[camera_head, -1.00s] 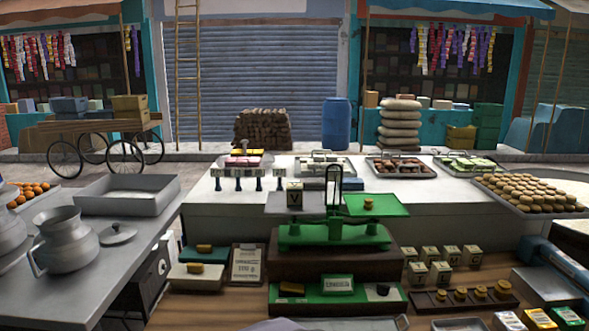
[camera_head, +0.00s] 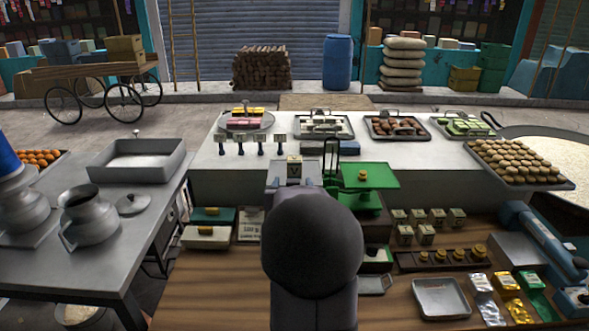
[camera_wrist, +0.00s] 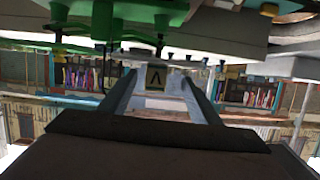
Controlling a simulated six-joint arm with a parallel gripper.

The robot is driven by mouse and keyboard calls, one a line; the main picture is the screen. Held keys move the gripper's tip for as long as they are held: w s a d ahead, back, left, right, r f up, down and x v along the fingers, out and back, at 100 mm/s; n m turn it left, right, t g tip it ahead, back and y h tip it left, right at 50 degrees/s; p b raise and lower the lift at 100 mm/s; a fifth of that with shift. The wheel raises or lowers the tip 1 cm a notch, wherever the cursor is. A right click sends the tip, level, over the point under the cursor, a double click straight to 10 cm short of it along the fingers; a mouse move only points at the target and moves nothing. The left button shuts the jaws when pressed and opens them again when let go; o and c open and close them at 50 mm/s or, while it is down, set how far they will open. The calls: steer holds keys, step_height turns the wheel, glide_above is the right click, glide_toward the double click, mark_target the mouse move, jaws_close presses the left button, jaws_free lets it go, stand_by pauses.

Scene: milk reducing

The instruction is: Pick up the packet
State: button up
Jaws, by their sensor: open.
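A small pale cube-shaped packet with a dark V on its front (camera_head: 294,168) stands on the left pan (camera_head: 280,180) of the green balance scale. My dark rounded arm covers the front of the scale in the head view and hides my gripper there. In the wrist view, which looks upside down, my gripper (camera_wrist: 156,88) is open. Its two fingers point toward the V packet (camera_wrist: 156,76), which appears between their tips. I cannot tell whether they touch it. Similar small packets (camera_head: 425,234) stand right of the scale. Foil packets (camera_head: 507,282) lie at the lower right.
The scale's green right pan (camera_head: 370,176) holds a small brass weight (camera_head: 363,174) beside my arm. A weight rack (camera_head: 450,260) and metal tray (camera_head: 442,298) lie to the right. Boxes (camera_head: 206,236) and a printed card (camera_head: 250,224) stand left. Bare wood shows at the lower left.

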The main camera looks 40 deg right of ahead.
mark_target(294, 163)
steer(key=shift+t+h, duration=0.4)
steer(key=shift+h, duration=0.2)
steer(key=shift+w+d+r+p, duration=0.2)
steer(key=shift+w+d+r, duration=0.15)
steer(key=shift+r, duration=0.2)
steer(key=shift+w+d+r+p, duration=0.3)
steer(key=shift+d+r, duration=0.15)
steer(key=shift+r, duration=0.1)
steer(key=shift+w+d+r+p, duration=0.15)
steer(key=shift+w+d+r, duration=0.2)
steer(key=shift+r, duration=0.2)
steer(key=shift+d, duration=0.1)
steer(key=shift+p+x, duration=0.9)
steer(key=shift+p, duration=0.15)
steer(key=shift+f+p+x, duration=0.1)
steer(key=shift+p+x, duration=0.35)
steer(key=shift+x, duration=0.35)
steer(key=shift+f+p+x, duration=0.15)
steer(key=shift+p+x, duration=0.3)
steer(key=shift+x, duration=0.35)
steer(key=shift+s, duration=0.1)
